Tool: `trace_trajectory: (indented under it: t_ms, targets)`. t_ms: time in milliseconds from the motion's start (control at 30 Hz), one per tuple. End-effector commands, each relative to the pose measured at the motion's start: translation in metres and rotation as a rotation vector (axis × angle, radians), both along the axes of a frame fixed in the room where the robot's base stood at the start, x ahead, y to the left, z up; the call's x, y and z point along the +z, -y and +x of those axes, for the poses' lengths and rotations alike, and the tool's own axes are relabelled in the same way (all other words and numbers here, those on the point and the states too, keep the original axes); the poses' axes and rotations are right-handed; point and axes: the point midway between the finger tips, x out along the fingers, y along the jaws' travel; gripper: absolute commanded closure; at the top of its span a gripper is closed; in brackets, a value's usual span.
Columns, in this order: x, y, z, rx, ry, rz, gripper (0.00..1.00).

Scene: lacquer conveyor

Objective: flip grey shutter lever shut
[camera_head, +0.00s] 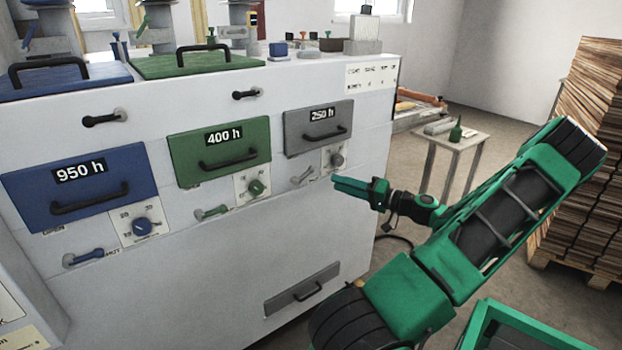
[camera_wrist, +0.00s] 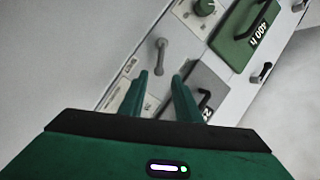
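The grey shutter lever (camera_head: 302,176) sits on the white cabinet front, below the left side of the grey 250 h drawer front (camera_head: 318,128). It slants up to the right in the head view. In the wrist view the lever (camera_wrist: 162,55) shows just beyond my fingertips, pointing away from its round pivot. My gripper (camera_head: 335,182) is to the right of the lever, in front of the grey knob area, and is empty. In the wrist view its two green fingers (camera_wrist: 163,76) stand apart with a gap between them. I see no contact with the lever.
A grey knob (camera_head: 337,160) on a dial plate sits right of the lever. To the left are the green knob (camera_head: 256,187), green lever (camera_head: 212,212), green 400 h front (camera_head: 218,152) and blue 950 h front (camera_head: 80,187). A small table (camera_head: 455,140) and a wood stack (camera_head: 590,150) stand right.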

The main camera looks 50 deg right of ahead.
Motion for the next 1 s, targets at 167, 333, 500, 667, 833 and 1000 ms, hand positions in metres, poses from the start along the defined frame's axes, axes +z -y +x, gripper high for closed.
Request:
trace_trajectory:
  t_ms: [167, 333, 500, 667, 833, 1000]
  targets:
    - [0.000, -0.005, 0.024, 0.004, 0.000, 0.001, 0.70]
    - [0.000, -0.011, 0.056, 0.006, -0.001, 0.000, 0.70]
    - [-0.001, -0.014, 0.082, 0.004, -0.002, 0.000, 0.70]
    - [-0.001, -0.016, 0.097, 0.004, -0.003, -0.002, 0.70]
    - [-0.001, -0.017, 0.103, 0.003, -0.004, -0.002, 0.70]
    - [-0.001, -0.017, 0.103, 0.003, -0.004, -0.002, 0.70]
